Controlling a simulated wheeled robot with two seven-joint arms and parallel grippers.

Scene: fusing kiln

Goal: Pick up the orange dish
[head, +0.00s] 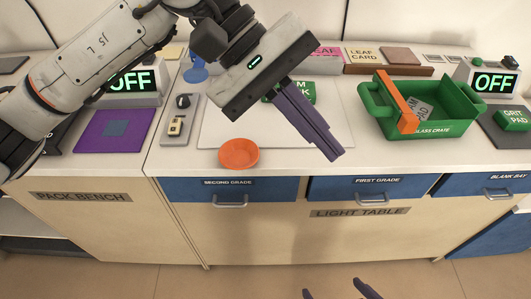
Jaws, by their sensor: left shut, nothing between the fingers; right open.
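The orange dish (239,153) is a small round shallow bowl. It sits upright near the front edge of the light table, at the front left of the white panel. My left gripper (328,154) is shut and empty. Its purple fingers point down and right, above the panel and to the right of the dish, apart from it. My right gripper (343,291) shows only as two purple fingertips at the bottom edge. They are spread apart, in front of the drawers and far from the dish.
A green glass crate (456,129) with an orange strip across it stands at the right. A green block (302,93) is partly hidden behind my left gripper. A purple mat (103,131) and a switch plate (179,128) lie left of the dish. The panel (222,112) has bare room.

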